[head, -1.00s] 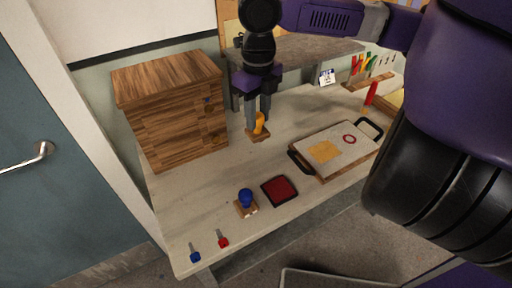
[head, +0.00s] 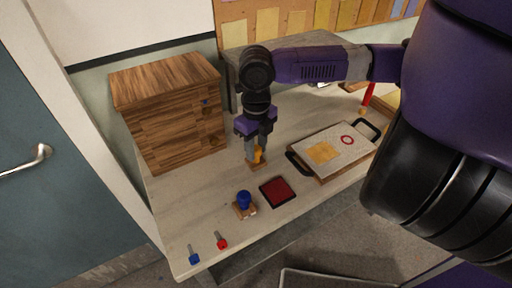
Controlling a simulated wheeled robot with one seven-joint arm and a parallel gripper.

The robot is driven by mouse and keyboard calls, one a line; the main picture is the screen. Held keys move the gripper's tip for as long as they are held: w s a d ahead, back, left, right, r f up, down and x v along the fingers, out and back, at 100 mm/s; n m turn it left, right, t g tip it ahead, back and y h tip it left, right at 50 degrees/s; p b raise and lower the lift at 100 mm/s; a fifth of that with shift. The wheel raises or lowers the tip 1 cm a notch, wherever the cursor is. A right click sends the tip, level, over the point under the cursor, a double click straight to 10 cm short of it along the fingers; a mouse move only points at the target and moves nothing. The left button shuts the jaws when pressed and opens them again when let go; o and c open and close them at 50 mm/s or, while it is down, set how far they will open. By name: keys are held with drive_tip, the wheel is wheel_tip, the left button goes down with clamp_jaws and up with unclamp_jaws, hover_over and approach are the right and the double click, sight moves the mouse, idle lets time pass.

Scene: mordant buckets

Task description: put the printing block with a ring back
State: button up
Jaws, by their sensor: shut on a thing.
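My gripper (head: 256,152) points down and is shut on the yellow handle of a printing block (head: 257,165) with a wooden base. The block is upright over the table, left of the board; I cannot tell whether it touches the table top. A second printing block (head: 244,204) with a blue knob and wooden base stands nearer the front. No face of either block shows, so I cannot see which has a ring. A red ring print (head: 347,140) and an orange square print (head: 322,152) show on the paper on the board.
A wooden cabinet (head: 170,112) stands at the back left. A dark red ink pad (head: 277,191) lies beside the blue-knobbed block. The black-handled board (head: 330,150) lies to the right. Small blue (head: 194,258) and red (head: 221,243) pieces lie at the front left.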

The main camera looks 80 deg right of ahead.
drive_tip(key=shift+f, duration=0.15)
drive_tip(key=o, duration=1)
drive_tip(key=shift+o, duration=0.2)
